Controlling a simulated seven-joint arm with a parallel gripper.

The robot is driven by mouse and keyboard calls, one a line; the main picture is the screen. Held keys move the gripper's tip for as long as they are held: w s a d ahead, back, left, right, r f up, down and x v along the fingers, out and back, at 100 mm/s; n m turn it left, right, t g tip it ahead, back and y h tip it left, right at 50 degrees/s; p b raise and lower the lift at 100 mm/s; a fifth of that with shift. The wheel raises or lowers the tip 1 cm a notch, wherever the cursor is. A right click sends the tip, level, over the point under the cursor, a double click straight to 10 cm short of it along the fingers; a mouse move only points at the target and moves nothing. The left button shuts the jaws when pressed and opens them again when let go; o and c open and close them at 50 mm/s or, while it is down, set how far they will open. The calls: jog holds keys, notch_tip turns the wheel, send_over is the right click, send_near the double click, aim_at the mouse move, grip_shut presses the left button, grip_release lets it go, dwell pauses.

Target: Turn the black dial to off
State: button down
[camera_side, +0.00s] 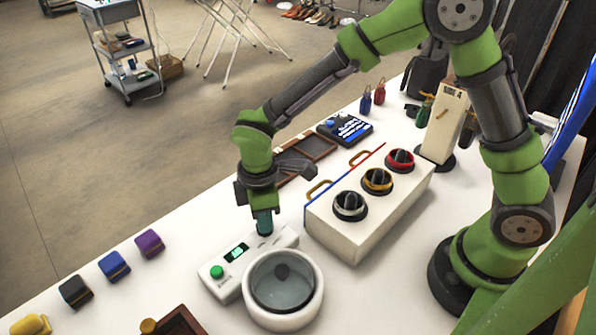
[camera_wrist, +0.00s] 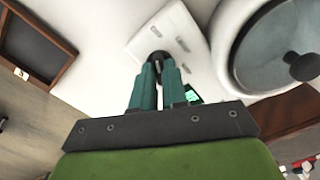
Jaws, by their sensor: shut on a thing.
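My gripper (camera_side: 264,224) points down at the far-right end of a white control box (camera_side: 213,284) that has a green button and a lit green display. In the wrist view, my gripper (camera_wrist: 159,72) has its two teal fingers close together on a small black dial (camera_wrist: 157,56) at that end of the box. The fingers hide much of the dial, so its pointing direction cannot be told. Small marks lie on the box beside it, too small to read. In the side view the dial is hidden behind the fingers.
A round white pot with a glass lid (camera_side: 310,300) stands close in front of the box. A cream box (camera_side: 360,235) with several ringed knobs and brass handles is to the right. Purple (camera_side: 149,243), blue and black blocks lie left. A wooden tray (camera_side: 310,148) is behind.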

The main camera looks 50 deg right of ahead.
jog(key=shift+r, duration=0.1)
jog(key=c, duration=1.2)
grip_release()
jog(key=shift+o, duration=0.2)
notch_tip(320, 180, up, 17)
